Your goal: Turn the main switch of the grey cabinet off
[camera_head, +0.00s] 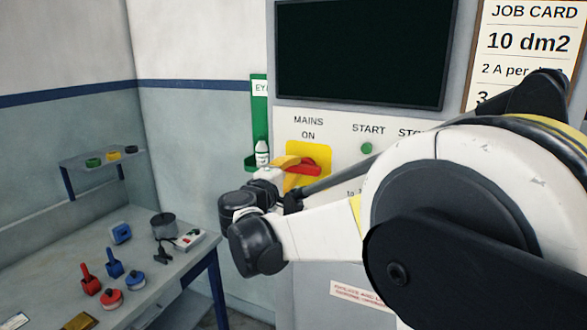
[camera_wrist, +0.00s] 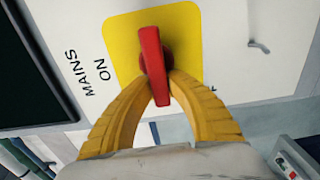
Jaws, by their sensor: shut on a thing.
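The grey cabinet (camera_head: 325,260) stands at the centre right of the head view. Its main switch has a red handle (camera_head: 305,170) on a yellow plate (camera_head: 321,152), under the label MAINS ON. In the wrist view the red handle (camera_wrist: 153,62) stands out from the yellow plate (camera_wrist: 188,30) and lies roughly along the label's reading direction. My gripper (camera_wrist: 157,80) has its two yellow fingers closed on the handle, one from each side. In the head view my gripper (camera_head: 298,163) reaches the handle from the left. A lower label is mostly hidden by a finger.
A green START button (camera_head: 366,147) and a dark screen (camera_head: 365,50) are on the cabinet. A green eyewash holder (camera_head: 259,115) with a bottle is beside it. A bench (camera_head: 185,265) with coloured tools and pots stands at left. A job card (camera_head: 530,40) hangs upper right.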

